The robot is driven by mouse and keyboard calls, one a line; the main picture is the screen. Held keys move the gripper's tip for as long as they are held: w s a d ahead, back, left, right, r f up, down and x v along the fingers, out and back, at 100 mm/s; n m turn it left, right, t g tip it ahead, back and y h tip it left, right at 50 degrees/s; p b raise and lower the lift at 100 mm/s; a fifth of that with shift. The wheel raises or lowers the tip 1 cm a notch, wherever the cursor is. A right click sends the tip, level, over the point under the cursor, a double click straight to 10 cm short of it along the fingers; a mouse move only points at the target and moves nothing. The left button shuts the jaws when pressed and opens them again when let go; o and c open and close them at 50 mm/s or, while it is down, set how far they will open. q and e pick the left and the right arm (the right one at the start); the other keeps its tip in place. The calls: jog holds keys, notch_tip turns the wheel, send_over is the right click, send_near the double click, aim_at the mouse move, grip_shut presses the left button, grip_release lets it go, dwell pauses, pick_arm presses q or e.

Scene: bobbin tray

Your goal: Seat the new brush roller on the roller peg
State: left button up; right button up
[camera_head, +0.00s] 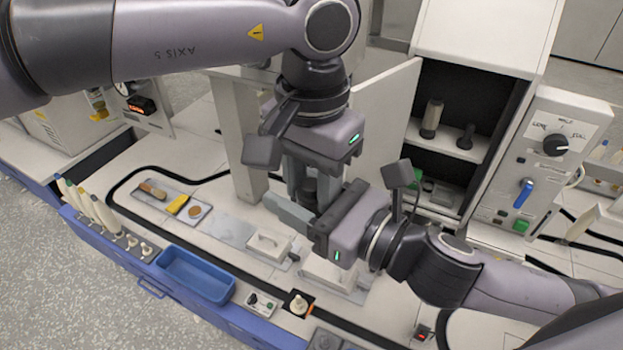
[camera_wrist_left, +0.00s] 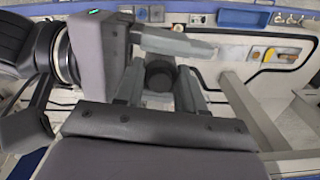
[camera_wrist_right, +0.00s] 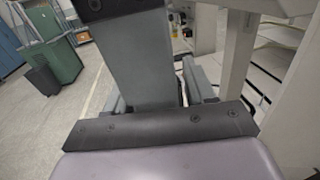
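A dark cylinder (camera_head: 309,188), which looks like the brush roller, sits between my two grippers above the bench. In the left wrist view its round end (camera_wrist_left: 160,76) shows between the fingers of my left gripper (camera_wrist_left: 161,88), which appear closed on both sides of it. My left gripper (camera_head: 306,195) points down. My right gripper (camera_head: 298,208) comes in sideways from the right, close against the left one; its hold is hidden by a grey slab in the right wrist view. A short dark post (camera_head: 466,137) and a dark roller-like piece (camera_head: 432,118) stand on the cabinet shelf; which is the roller peg is unclear.
The open cabinet (camera_head: 410,134) has a pale door (camera_head: 385,105) beside my grippers. A control panel (camera_head: 545,150) stands right of it.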

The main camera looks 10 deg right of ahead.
jog(key=shift+o, duration=1)
